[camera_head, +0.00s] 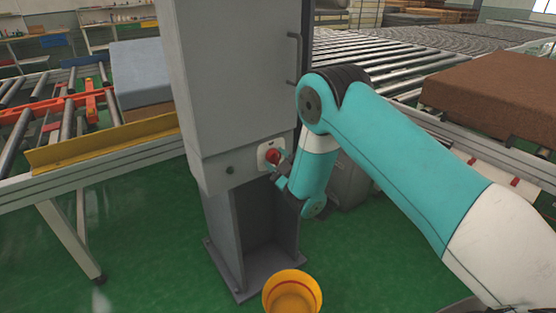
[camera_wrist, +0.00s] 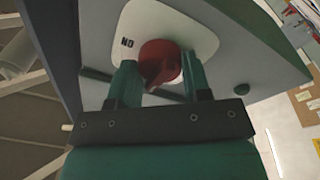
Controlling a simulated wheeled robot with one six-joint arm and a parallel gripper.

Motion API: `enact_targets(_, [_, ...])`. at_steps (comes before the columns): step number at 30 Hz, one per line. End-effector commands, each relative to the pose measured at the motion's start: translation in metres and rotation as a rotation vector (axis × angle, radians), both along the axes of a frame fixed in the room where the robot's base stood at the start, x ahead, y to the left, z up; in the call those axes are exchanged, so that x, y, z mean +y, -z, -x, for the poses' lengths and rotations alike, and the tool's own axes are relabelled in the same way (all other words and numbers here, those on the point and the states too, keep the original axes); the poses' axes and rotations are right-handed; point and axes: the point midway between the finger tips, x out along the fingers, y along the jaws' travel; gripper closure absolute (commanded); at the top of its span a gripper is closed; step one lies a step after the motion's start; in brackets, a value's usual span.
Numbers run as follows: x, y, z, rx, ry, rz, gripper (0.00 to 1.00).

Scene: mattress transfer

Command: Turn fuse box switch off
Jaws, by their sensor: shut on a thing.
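The fuse box (camera_head: 235,80) is a tall grey cabinet on a post in the head view. Its red rotary switch (camera_head: 273,156) sits on a pale plate low on its front. In the wrist view the red switch (camera_wrist: 160,62) shows on the white plate (camera_wrist: 172,25), with "ON" lettering to its left. My gripper (camera_head: 279,168) is at the switch, and in the wrist view its two fingers (camera_wrist: 160,85) stand on either side of the red knob, shut on it. The knob's lower part is partly hidden between the fingers.
A yellow bucket (camera_head: 292,292) stands on the green floor below the box. A roller conveyor with a blue-grey mattress (camera_head: 140,75) is on the left. Another conveyor with a brown mattress (camera_head: 497,95) is on the right.

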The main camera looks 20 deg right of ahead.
Motion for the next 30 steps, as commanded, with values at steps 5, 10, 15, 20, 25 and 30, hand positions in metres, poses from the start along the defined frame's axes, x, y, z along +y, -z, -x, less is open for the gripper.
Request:
enact_targets(5, [-0.0014, 0.0014, 0.0002, -0.008, 0.003, 0.039, 0.79])
enact_targets(10, [-0.0016, 0.0015, 0.0002, -0.012, 0.004, 0.054, 0.79])
enact_targets(15, [-0.0016, 0.0015, 0.0001, -0.014, 0.003, 0.055, 0.79])
enact_targets(20, [-0.0016, 0.0015, 0.0001, -0.014, 0.003, 0.054, 0.79])
enact_targets(25, [-0.0013, 0.001, 0.0001, -0.014, 0.002, 0.053, 0.3])
enact_targets(30, [-0.0007, 0.0006, 0.0, -0.015, 0.001, 0.052, 0.3])
